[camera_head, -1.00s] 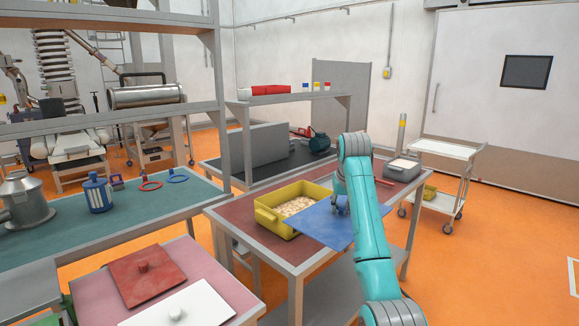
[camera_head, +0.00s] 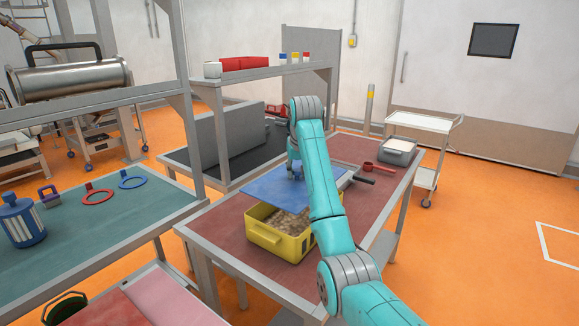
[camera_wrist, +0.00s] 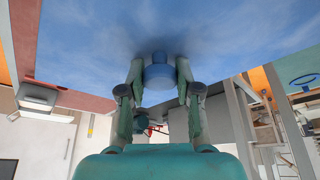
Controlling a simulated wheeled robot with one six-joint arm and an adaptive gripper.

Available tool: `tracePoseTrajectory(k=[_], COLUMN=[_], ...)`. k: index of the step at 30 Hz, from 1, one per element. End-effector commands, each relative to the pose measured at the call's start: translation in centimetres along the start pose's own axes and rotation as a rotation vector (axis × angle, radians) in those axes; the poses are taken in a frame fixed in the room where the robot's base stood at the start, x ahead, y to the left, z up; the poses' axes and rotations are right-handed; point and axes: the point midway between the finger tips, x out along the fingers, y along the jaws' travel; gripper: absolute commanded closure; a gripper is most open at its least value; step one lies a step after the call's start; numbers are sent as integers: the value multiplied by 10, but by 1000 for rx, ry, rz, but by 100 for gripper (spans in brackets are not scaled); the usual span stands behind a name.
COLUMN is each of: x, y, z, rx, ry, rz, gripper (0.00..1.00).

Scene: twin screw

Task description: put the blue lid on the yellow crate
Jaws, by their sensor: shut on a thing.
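The blue lid (camera_head: 262,191) is a flat square sheet with a round blue knob (camera_wrist: 158,76) at its middle. My gripper (camera_head: 295,171) is shut on that knob. The lid (camera_wrist: 85,40) fills the upper part of the wrist view, with a finger on either side of the knob. The yellow crate (camera_head: 284,248) stands on the red-topped table and holds pale brown contents (camera_head: 283,222). In the head view the lid overlaps the crate's far part, and the near part lies uncovered. The gap between lid and crate is hard to judge.
A red scoop (camera_head: 370,166) and a grey bin (camera_head: 396,150) sit at the table's (camera_head: 220,228) far right. A shelf (camera_head: 262,76) with red boxes stands behind. My arm crosses the table's right side. The table's left front is bare.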

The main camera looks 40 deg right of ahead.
Motion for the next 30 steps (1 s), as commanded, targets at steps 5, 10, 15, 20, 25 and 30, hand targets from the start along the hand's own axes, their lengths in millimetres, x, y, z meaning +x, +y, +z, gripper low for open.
tracePoseTrajectory(k=[5, 10, 15, 20, 25, 30], x=[5, 14, 27, 40, 52, 59], y=[0, 0, 0, 0, 0, 0], z=[2, 6, 11, 17, 22, 25], rx=[0, 0, 0, 0, 0, 0], ry=[0, -1, 0, -1, 0, 0], rz=[0, 0, 0, 0, 0, 0], gripper=[100, 100, 100, 100, 100, 100])
